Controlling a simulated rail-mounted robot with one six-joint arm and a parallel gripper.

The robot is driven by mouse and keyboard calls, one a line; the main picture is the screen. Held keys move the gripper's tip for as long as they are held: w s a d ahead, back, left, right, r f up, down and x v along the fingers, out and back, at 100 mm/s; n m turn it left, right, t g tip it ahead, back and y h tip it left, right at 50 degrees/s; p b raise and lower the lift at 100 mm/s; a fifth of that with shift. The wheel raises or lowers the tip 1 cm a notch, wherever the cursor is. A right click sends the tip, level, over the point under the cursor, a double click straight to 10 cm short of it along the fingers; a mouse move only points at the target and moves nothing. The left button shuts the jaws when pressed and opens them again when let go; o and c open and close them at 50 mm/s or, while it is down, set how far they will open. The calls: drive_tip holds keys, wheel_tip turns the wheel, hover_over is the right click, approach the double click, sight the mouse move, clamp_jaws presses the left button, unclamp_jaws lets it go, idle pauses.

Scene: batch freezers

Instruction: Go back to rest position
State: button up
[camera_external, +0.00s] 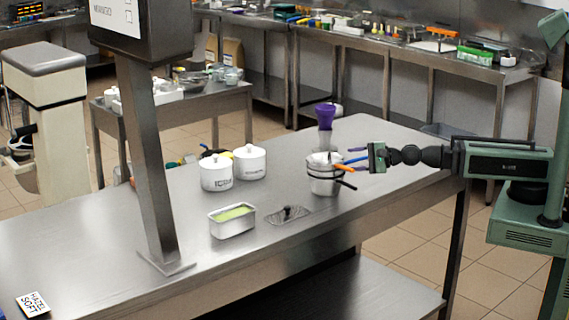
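My arm reaches in from the right over the steel table (375,205), held level. My gripper (372,157) points left and is at the right of a light metal container (323,182), near the handles of utensils that stick out of it. The handles are blue, orange and black. The fingers are small in this view, and I cannot tell whether they are open or shut, or whether they touch a handle.
A purple-topped object (325,115) stands just behind the container. Two white lidded pots (216,173) (249,163) stand to the left. A metal tub of green stuff (232,221) and a small steel plate (288,215) lie in front. A grey post (150,165) rises at the left.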

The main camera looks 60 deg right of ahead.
drive_tip(key=shift+s, duration=0.1)
idle(0.3)
drive_tip(key=s+d+r+n+g+h+p, duration=0.2)
drive_tip(key=s+d+n+g+h+p, duration=0.1)
drive_tip(key=s+d+n+g+p, duration=0.4)
drive_tip(key=s+d+r+n+g+h+p, duration=0.3)
drive_tip(key=s+d+n+g+p, duration=0.4)
drive_tip(key=d+n+p, duration=0.3)
drive_tip(key=d+g+p, duration=0.1)
drive_tip(key=d+p, duration=0.1)
drive_tip(key=p, duration=0.1)
drive_tip(key=shift+s+r+p, duration=0.25)
drive_tip(key=shift+r+p, duration=0.05)
drive_tip(key=shift+r, duration=0.05)
